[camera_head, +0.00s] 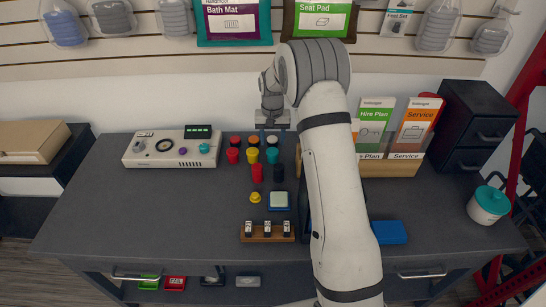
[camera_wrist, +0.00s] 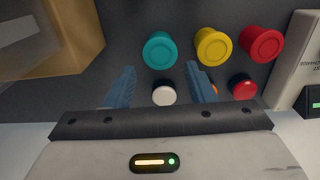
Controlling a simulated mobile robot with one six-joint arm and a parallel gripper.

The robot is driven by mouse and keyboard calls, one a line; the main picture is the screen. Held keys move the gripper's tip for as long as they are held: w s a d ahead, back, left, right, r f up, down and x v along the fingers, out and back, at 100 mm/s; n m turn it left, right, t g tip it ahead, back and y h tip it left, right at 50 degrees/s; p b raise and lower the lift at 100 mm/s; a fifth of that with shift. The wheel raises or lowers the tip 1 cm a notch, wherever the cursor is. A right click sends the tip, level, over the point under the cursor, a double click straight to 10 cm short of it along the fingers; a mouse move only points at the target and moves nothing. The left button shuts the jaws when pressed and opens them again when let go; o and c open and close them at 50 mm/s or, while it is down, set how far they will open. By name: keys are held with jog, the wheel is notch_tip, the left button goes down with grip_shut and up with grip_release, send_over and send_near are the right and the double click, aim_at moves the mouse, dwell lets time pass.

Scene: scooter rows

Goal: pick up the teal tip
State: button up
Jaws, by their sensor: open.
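The teal tip (camera_head: 272,155) is a short round cap on the dark table, at the right end of a row with a yellow tip (camera_head: 253,155) and a red tip (camera_head: 232,156). In the wrist view the teal tip (camera_wrist: 160,50) shows whole, just beyond my fingertips. My gripper (camera_head: 272,132) points down over the back of these rows. In the wrist view my gripper (camera_wrist: 160,70) is open and nothing is held. A white tip (camera_wrist: 164,95) shows between its blue fingers. How high the fingers are above the tips is hard to tell.
An orange tip (camera_head: 253,141) stands in the back row. A red piece (camera_head: 257,173) and a dark piece (camera_head: 278,173) stand in front. A control console (camera_head: 170,148) is left, a wooden leaflet holder (camera_head: 390,168) right. The table's front left is clear.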

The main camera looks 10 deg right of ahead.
aim_at(273, 151)
jog(key=f, duration=0.6)
jog(key=shift+s, duration=0.2)
jog(key=shift+c, duration=0.4)
jog(key=c, duration=0.6)
jog(key=shift+c, duration=0.2)
